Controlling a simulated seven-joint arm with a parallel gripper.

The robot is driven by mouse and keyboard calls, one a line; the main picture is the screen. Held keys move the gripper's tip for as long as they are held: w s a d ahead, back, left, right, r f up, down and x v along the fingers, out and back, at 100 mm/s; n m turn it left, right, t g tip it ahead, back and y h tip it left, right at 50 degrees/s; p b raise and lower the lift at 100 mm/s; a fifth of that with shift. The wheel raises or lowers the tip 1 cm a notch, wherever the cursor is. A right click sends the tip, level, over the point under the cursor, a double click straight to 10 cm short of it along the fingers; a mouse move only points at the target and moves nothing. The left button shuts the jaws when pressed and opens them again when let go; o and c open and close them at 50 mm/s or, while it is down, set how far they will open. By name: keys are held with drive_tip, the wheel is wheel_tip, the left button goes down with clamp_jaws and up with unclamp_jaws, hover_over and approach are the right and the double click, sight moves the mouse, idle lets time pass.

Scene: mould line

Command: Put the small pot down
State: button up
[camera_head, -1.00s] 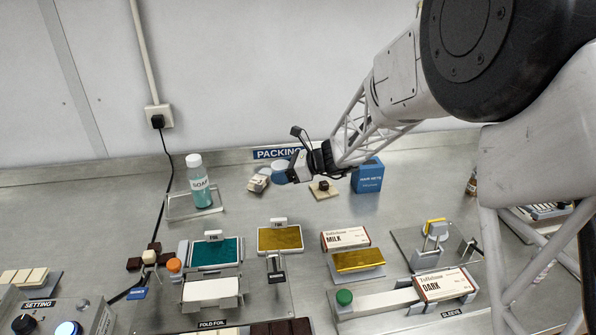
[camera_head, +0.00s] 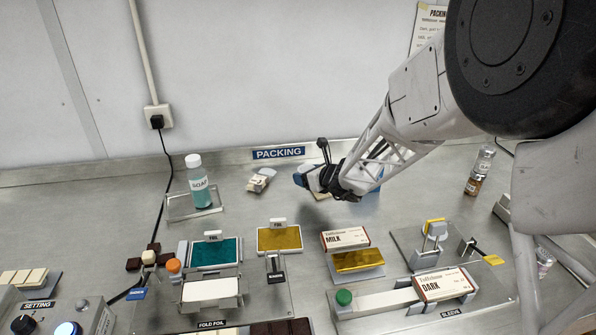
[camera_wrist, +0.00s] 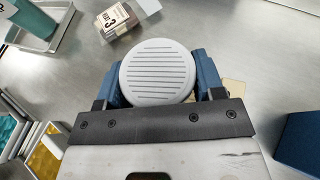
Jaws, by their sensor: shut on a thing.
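The small pot (camera_wrist: 158,72) shows from above in the wrist view as a round, pale grey top with parallel slots. My gripper (camera_head: 312,180) has its blue fingers on both sides of the pot and is shut on it. In the head view my gripper is at the back of the bench, right of the PACKING sign (camera_head: 278,153). There my gripper hides most of the pot. I cannot tell whether the pot's base touches the bench.
Small packets (camera_head: 260,180) lie just left of my gripper. A soap bottle (camera_head: 199,184) stands on a tray further left. The blue box (camera_wrist: 303,140) is close on the right, mostly hidden in the head view. Foil trays and chocolate boxes (camera_head: 345,238) fill the front.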

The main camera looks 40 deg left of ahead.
drive_tip(key=shift+w+a, duration=0.1)
drive_tip(key=shift+w+a+f, duration=0.25)
drive_tip(key=shift+w+a, duration=1.6)
drive_tip(key=shift+w+a+f, duration=0.2)
drive_tip(key=shift+w+a, duration=1.65)
drive_tip(key=shift+a, duration=0.05)
drive_tip(key=shift+w+a+f, duration=0.25)
drive_tip(key=shift+w+a, duration=1.6)
drive_tip(key=shift+f, duration=1.75)
drive_tip(key=shift+f, duration=0.15)
drive_tip(key=o, duration=1)
drive_tip(key=shift+d+r, duration=0.1)
drive_tip(key=shift+r, duration=0.1)
